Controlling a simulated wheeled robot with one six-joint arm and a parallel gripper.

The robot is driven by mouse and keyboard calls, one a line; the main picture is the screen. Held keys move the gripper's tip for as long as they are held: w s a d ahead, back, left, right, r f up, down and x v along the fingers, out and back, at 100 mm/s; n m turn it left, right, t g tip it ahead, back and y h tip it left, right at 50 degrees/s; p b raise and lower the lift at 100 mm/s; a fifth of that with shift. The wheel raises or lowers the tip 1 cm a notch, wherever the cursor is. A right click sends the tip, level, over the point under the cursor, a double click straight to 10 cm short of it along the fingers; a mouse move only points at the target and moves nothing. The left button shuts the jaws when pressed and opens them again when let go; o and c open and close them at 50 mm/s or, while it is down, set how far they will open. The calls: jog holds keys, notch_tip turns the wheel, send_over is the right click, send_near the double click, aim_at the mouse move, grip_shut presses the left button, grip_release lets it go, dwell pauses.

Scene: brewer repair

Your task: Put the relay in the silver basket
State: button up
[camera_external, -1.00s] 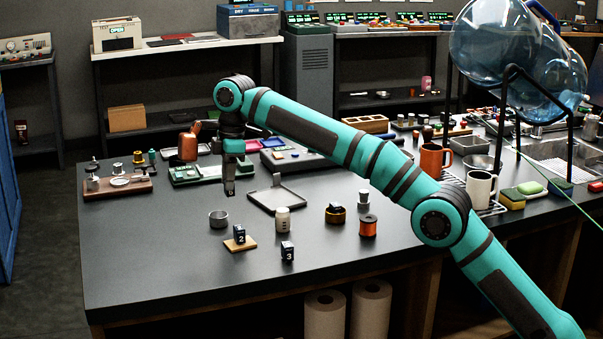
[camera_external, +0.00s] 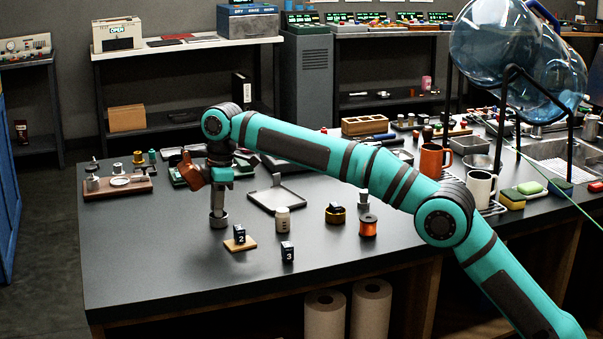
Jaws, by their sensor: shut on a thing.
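The silver basket (camera_external: 218,222) is a small round grey cup on the near left of the dark table. My gripper (camera_external: 217,209) points straight down over it, with its fingertips at or just inside its rim. The gripper is shut on the relay, a small dark block that showed between the fingers earlier. The relay is now hidden by the fingers and the basket's wall. I cannot tell whether it touches the basket's bottom.
A dark block marked 2 (camera_external: 239,233) stands on a wooden plate (camera_external: 250,244), close to the basket's right. A block marked 3 (camera_external: 287,250), a pale jar (camera_external: 283,220) and an orange spool (camera_external: 368,226) stand farther right. The table's front left is clear.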

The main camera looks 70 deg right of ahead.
jog(key=shift+f, duration=0.3)
jog(key=o, duration=1)
jog(key=shift+f, duration=0.15)
